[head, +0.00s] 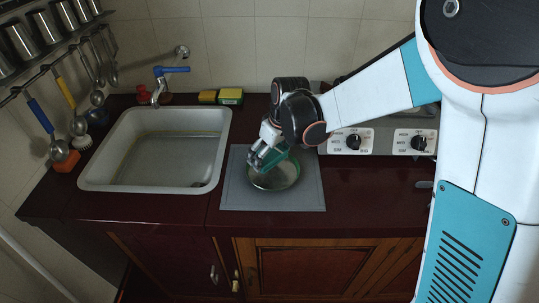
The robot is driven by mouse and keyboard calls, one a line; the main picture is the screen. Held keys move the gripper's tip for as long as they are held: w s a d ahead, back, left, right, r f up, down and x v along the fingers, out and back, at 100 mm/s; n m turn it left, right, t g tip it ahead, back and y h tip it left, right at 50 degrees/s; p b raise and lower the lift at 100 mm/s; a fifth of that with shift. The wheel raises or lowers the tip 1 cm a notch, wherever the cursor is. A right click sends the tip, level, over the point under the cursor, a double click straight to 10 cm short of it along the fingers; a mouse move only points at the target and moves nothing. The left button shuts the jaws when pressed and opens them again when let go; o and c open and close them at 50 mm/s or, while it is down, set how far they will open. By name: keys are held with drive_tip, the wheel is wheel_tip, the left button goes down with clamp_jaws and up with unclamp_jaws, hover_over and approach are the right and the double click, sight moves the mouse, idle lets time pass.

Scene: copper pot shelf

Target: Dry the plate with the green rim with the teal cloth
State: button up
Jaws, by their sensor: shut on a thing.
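The plate with the green rim (276,183) lies on a grey mat (304,199) to the right of the sink. Its inner face looks grey and part of its back edge is hidden by my gripper. My gripper (263,160) is over the back left part of the plate, pointing down. It is shut on the teal cloth (282,160), which hangs at the plate's upper area and appears to touch it. The exact contact is too small to tell.
The sink (113,189) is on the left, with a blue-handled tap (165,80) behind it. Sponges (230,96) sit at the back edge. A stove (348,141) with black knobs stands to the right. Utensils hang at the upper left. The counter right of the mat (366,195) is clear.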

drive_tip(key=shift+r+p, duration=0.45)
drive_tip(key=shift+r, duration=0.55)
drive_tip(key=shift+r+p, duration=1.05)
drive_tip(key=shift+r, duration=0.5)
drive_tip(key=shift+f, duration=0.1)
